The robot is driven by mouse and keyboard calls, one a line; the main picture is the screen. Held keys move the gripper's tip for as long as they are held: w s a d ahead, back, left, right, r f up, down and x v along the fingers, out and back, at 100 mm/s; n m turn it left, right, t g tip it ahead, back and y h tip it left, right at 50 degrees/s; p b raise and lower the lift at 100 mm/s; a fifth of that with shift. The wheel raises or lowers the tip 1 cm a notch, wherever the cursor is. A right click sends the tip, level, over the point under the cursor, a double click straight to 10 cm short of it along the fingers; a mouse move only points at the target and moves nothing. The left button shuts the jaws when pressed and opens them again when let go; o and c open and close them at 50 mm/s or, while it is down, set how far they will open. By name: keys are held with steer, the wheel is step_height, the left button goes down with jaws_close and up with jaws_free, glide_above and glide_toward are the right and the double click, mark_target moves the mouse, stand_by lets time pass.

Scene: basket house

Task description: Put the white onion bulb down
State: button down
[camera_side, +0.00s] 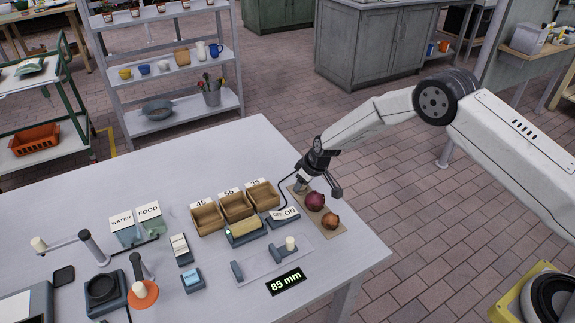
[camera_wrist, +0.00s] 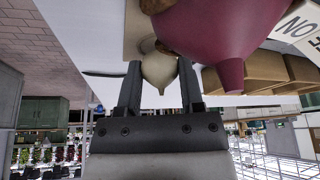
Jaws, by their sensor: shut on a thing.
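My gripper (camera_wrist: 159,72) is shut on the white onion bulb (camera_wrist: 158,68), with one finger on each side of it in the wrist view. The bulb's pointed tip faces the wrist camera. In the side view my gripper (camera_side: 304,186) is low over the far end of a brown board (camera_side: 314,219), and hides most of the bulb there. I cannot tell whether the bulb touches the board. A red onion (camera_side: 315,201) lies on the board beside my gripper; it also fills much of the upper wrist view (camera_wrist: 215,30). A brown onion (camera_side: 330,220) lies at the near end.
Wooden bins (camera_side: 237,206) with number cards stand left of the board. An ON/OFF switch box (camera_side: 283,216) is close to the board's left side. A measuring fixture (camera_side: 272,258) and an "85 mm" display (camera_side: 286,281) are nearer. The table's right edge is close to the board.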

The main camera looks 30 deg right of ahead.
steer(key=shift+f, duration=0.35)
steer(key=shift+c, duration=1.1)
jaws_free()
steer(key=shift+r, duration=0.2)
steer(key=v, duration=1.2)
steer(key=shift+s, duration=0.1)
